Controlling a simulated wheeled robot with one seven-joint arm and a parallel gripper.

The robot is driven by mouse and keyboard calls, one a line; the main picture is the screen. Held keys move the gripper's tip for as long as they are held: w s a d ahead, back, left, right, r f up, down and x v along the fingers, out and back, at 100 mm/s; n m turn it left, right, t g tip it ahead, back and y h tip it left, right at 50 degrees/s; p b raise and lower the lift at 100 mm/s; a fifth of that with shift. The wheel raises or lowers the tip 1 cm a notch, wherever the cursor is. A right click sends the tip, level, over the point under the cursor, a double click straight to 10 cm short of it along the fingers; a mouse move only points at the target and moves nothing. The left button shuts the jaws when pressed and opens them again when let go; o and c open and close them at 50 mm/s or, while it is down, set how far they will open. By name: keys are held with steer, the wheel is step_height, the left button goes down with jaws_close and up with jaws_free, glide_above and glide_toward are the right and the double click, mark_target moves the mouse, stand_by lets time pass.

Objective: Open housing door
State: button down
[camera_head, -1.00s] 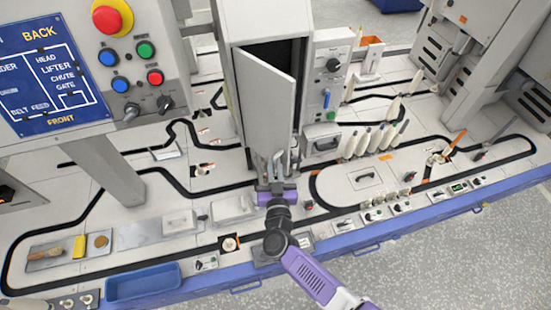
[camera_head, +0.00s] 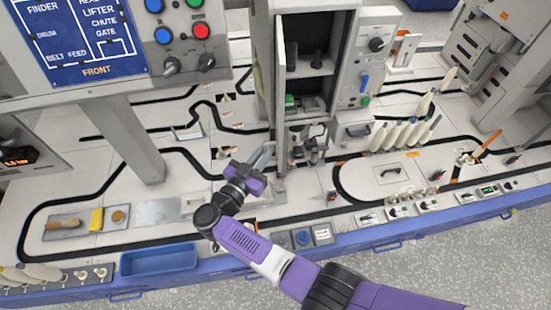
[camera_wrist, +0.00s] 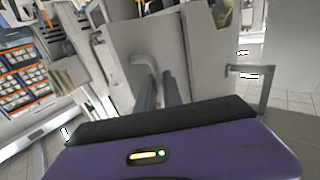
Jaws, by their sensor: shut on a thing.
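The grey housing door (camera_head: 279,90) stands swung open in the head view, seen nearly edge-on at the left of the housing opening. In the wrist view the door's flat grey face (camera_wrist: 120,50) fills the middle. My gripper (camera_head: 264,157) is at the door's lower part, in front of and left of the opening. In the wrist view my two fingers (camera_wrist: 158,92) are closed around a curved grey door handle (camera_wrist: 146,62). The fingers partly hide the handle. The housing's dark interior (camera_head: 312,60) is visible, with dark parts on shelves inside.
A control panel (camera_head: 376,50) adjoins the housing on the right. A sign and button panel (camera_head: 185,45) overhangs at upper left. A blue tray (camera_head: 158,260) lies at the front edge. Several pale bobbins (camera_head: 405,134) stand to the right. The floor in front is clear.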

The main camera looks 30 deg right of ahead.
steer(key=w+a+m+g+h+b, duration=0.1)
steer(key=g+b, duration=0.1)
steer(key=b, duration=0.1)
steer(key=shift+w+a+m+b, duration=0.35)
steer(key=shift+w+m+b, duration=0.05)
steer(key=shift+r, duration=0.1)
steer(key=c, duration=1.8)
jaws_free()
steer(key=shift+a, duration=0.1)
steer(key=shift+o, duration=0.2)
steer(key=b+v, duration=0.1)
steer(key=v, duration=0.6)
steer(key=shift+a, duration=0.4)
steer(key=shift+s, duration=0.1)
